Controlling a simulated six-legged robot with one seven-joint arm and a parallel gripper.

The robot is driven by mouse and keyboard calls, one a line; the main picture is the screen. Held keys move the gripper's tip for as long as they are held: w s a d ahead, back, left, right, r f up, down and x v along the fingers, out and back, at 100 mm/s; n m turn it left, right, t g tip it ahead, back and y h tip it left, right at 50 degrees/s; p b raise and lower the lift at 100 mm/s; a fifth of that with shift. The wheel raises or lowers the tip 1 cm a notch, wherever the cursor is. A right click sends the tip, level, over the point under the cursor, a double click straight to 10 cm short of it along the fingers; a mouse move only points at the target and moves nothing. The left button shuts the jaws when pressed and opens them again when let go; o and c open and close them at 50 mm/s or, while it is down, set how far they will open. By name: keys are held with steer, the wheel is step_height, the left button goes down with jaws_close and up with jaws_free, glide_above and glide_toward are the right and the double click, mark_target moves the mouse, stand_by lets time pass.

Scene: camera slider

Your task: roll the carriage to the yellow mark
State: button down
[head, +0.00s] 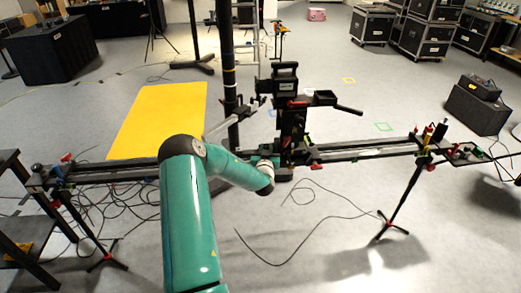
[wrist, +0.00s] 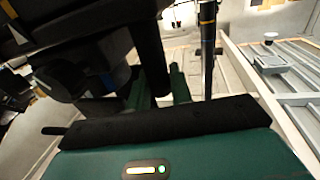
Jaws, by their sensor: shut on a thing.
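The camera slider's rail (head: 365,152) spans the head view from left to right on stands. The carriage (head: 290,150) sits near its middle and bears a tall black camera rig (head: 287,85). My gripper (head: 266,163) is at the carriage's left side, its fingers mostly hidden in the head view. In the wrist view, my green fingers (wrist: 157,88) are shut on a dark upright post (wrist: 148,50) of the carriage. A small yellow patch (head: 424,151) shows near the rail's right end; I cannot tell if it is the yellow mark.
A dark pole (head: 229,70) stands just behind the rail, left of the carriage. Cables (head: 310,240) lie on the floor below. A yellow mat (head: 160,115) lies behind the rail's left half. The rail right of the carriage looks clear up to its end fittings.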

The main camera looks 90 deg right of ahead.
steer(key=c, duration=1.3)
jaws_free()
steer(key=a, duration=1.3)
steer(key=shift+w+a, duration=0.35)
steer(key=shift+a, duration=0.05)
